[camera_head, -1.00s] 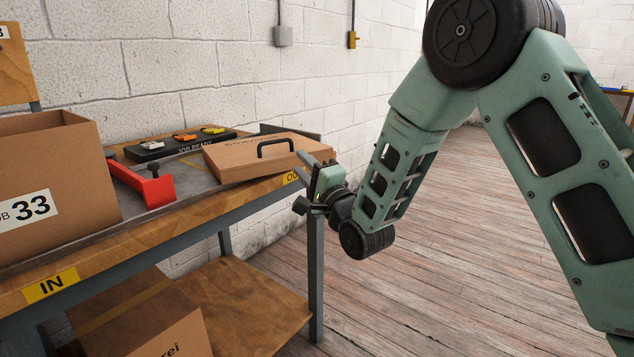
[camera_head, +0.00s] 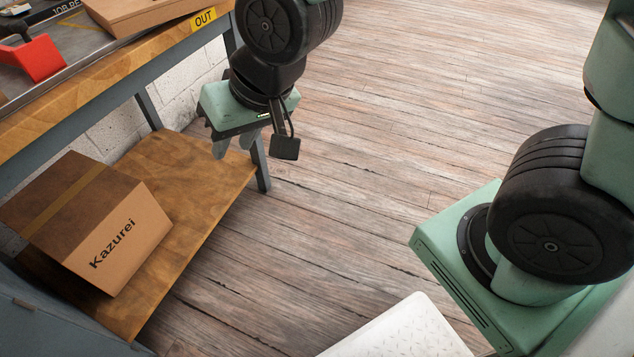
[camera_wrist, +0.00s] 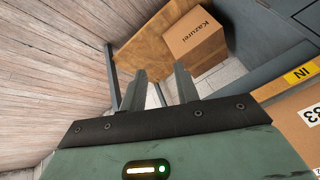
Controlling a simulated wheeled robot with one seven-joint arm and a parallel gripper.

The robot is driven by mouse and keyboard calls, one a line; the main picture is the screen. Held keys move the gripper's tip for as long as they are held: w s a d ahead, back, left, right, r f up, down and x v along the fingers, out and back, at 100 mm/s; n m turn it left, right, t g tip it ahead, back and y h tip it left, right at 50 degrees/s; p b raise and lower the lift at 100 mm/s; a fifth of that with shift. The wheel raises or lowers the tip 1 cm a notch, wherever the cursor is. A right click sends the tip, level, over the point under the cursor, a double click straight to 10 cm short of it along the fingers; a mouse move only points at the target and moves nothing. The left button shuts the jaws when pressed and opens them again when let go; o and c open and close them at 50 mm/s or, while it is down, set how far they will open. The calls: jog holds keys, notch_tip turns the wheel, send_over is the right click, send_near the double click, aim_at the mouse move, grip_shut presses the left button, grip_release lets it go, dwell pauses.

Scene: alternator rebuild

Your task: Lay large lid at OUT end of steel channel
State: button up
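The large brown lid (camera_head: 140,14) lies at the OUT end of the bench top, cut off by the top edge of the head view. It rests on the grey steel channel (camera_head: 82,45), beside the yellow OUT label (camera_head: 203,19). Its handle is out of view now. My gripper (camera_head: 235,146) hangs below the bench top, right of the lower shelf, apart from the lid. In the wrist view my gripper (camera_wrist: 160,90) has its two fingers spread with nothing between them.
A Kazurei carton (camera_head: 95,222) sits on the wooden lower shelf (camera_head: 195,190). A red bracket (camera_head: 32,60) and part of a black board (camera_head: 68,8) are on the bench. The plank floor (camera_head: 370,150) right of the bench is clear.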

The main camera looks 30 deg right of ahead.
jog(key=s+d+n+g+h, duration=0.1)
jog(key=s+d+n+g, duration=0.1)
jog(key=s, duration=0.5)
jog(key=s+d+n+g+h, duration=0.2)
jog(key=s+d+n, duration=0.1)
jog(key=s, duration=0.4)
jog(key=shift+d+n, duration=0.2)
jog(key=shift+n, duration=0.1)
jog(key=shift+f, duration=0.1)
notch_tip(320, 180, up, 20)
jog(key=p, duration=2)
